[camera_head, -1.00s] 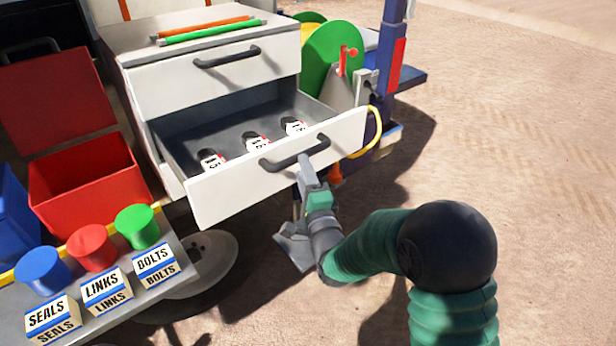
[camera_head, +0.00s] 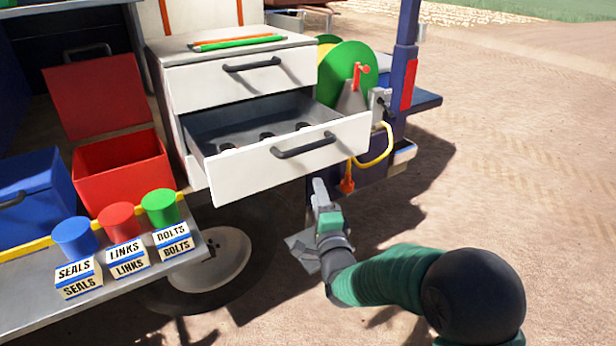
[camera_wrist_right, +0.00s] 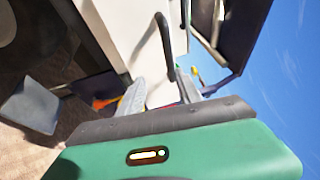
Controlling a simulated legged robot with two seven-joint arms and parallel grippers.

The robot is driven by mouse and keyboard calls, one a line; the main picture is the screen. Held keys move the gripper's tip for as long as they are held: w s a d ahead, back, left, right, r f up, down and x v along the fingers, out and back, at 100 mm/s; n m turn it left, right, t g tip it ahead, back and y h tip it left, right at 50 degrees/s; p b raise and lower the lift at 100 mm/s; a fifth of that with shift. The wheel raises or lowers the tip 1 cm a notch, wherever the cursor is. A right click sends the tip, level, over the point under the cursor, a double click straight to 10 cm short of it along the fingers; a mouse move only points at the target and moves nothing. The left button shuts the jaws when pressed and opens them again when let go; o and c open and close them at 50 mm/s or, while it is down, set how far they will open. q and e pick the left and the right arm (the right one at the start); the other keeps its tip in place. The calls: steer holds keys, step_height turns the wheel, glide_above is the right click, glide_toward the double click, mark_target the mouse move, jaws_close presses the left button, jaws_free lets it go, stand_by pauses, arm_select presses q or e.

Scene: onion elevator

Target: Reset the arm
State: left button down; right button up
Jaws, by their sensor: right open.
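My right gripper (camera_head: 321,192) is in front of and below the open lower drawer (camera_head: 290,160) of the white cabinet. My right arm, green and ribbed, comes in from the lower right. The drawer stands pulled out, with several small dark items inside that are mostly hidden by its front. My left gripper is not in view.
Red (camera_head: 125,165) and blue (camera_head: 32,195) boxes stand at left, near cups labelled seals, links and bolts. A green reel (camera_head: 345,72) and yellow cable (camera_head: 378,152) are right. Open sandy ground lies further right.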

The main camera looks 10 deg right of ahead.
steer(key=s+d+f+n+g+p, duration=0.1)
steer(key=s+f+n+g, duration=0.4)
steer(key=s, duration=0.6)
steer(key=s+d+f+n+g+p, duration=0.1)
steer(key=s+f+n+g, duration=0.4)
steer(key=s, duration=0.5)
steer(key=s+d+f+n+g+p, duration=0.1)
steer(key=s+f+n+g+p, duration=0.1)
steer(key=s+f+n+g, duration=0.4)
steer(key=s+n+g, duration=0.1)
steer(key=s+n, duration=0.1)
steer(key=s, duration=0.3)
steer(key=shift+s+d+n+p, duration=0.3)
steer(key=shift+s+d+p, duration=0.05)
